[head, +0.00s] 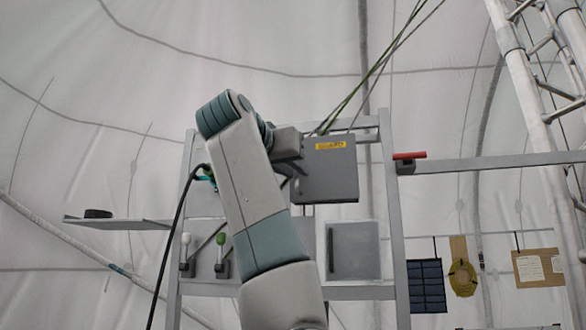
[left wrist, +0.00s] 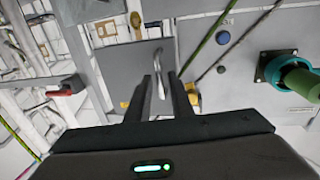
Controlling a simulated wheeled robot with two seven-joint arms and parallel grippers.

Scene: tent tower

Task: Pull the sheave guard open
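The sheave guard (head: 330,180) is a grey box-like cover with a yellow label, mounted high on the grey frame in the head view. In the left wrist view the guard (left wrist: 113,72) shows as a grey panel with a curved metal handle (left wrist: 158,66). My left gripper (left wrist: 161,76) is open. Its two dark fingers stand on either side of the handle, with a gap visible between them. In the head view my left arm reaches up to the guard's left side, and the fingertips are hard to make out. My right gripper is not in view.
Green and dark ropes (head: 375,70) run up from behind the guard. A red handle (head: 409,156) sits on the rail to the right. Two levers (head: 222,258) and a shelf (head: 120,222) stand at left. A teal and green fitting (left wrist: 290,72) lies right in the wrist view.

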